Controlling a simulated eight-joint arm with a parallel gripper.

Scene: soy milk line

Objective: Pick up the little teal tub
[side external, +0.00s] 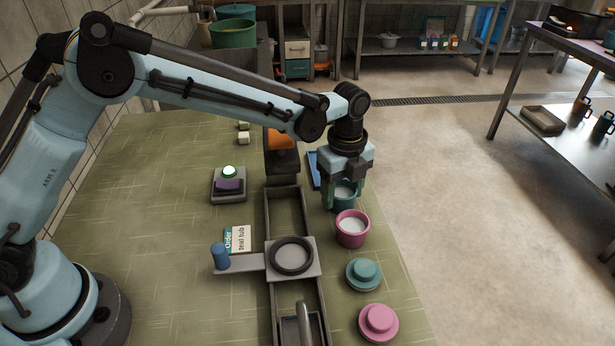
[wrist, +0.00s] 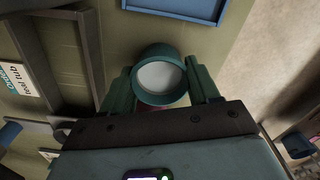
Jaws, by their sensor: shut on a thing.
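The little teal tub (side external: 346,192) holds a white filling and sits between the fingers of my gripper (side external: 343,194). In the wrist view the tub (wrist: 160,60) is upright, with a green finger of my gripper (wrist: 160,90) against each side. The gripper is shut on it. I cannot tell whether its base touches the green table (side external: 180,165). A pink tub (side external: 352,229) with white filling stands just in front of it. An order card (side external: 238,239) reading "teal tub" lies left of the track.
A teal lid (side external: 364,273) and a pink lid (side external: 379,321) lie in front of the pink tub. A metal track (side external: 268,210) with a ring plate (side external: 312,259) runs to the left. A blue tray (side external: 314,170) lies behind the gripper. A lit button box (side external: 229,185) stands farther left.

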